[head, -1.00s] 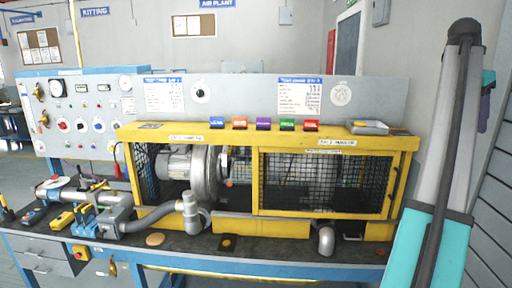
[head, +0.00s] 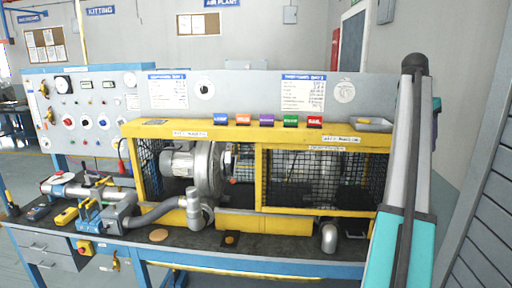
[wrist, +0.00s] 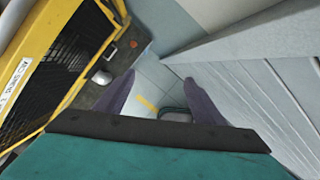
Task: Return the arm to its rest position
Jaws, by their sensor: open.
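My arm (head: 408,190) stands at the right edge of the head view, folded upright in front of the bench's right end. My gripper is hidden in the head view. In the wrist view my gripper (wrist: 157,98) has its two purple fingers spread apart with nothing between them. The fingers point down toward the tiled floor (wrist: 160,75), beside the bench's right end and clear of it.
The blue-framed bench (head: 190,255) carries a yellow caged blower unit (head: 235,133), which also shows in the wrist view (wrist: 40,60). A grey tray (head: 372,124) sits on top of the cage. A slatted grey surface (head: 475,235) stands close on the right.

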